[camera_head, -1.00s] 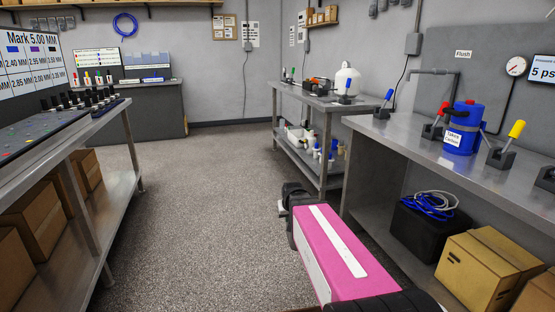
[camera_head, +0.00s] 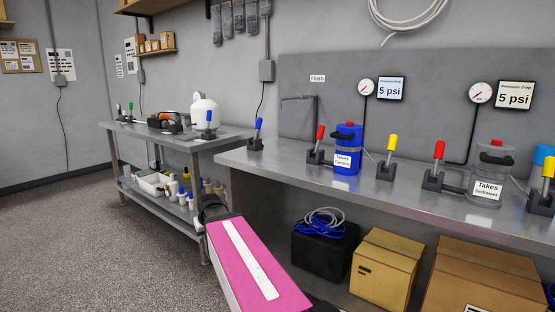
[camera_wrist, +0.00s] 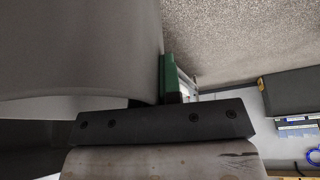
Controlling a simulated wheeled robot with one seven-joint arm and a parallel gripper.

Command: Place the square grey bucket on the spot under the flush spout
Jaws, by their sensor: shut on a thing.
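A large smooth grey wall with a rounded shape (camera_wrist: 75,55) fills the left of the wrist view; it looks like the grey bucket, seen too close to show its whole form. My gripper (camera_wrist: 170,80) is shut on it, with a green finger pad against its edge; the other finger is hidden. The head view shows neither the bucket nor the fingertips, only my pink arm. The flush spout (camera_head: 299,98) is a grey bent pipe under the Flush label (camera_head: 317,78), above the steel bench (camera_head: 285,164). The bench top below the spout looks bare.
On the bench, a blue lever (camera_head: 256,133) stands left of the spout, and a red lever (camera_head: 318,146) and blue canister (camera_head: 347,150) stand right of it. A black bin (camera_head: 320,252) and cardboard boxes (camera_head: 385,268) are below. A second bench (camera_head: 165,137) stands left.

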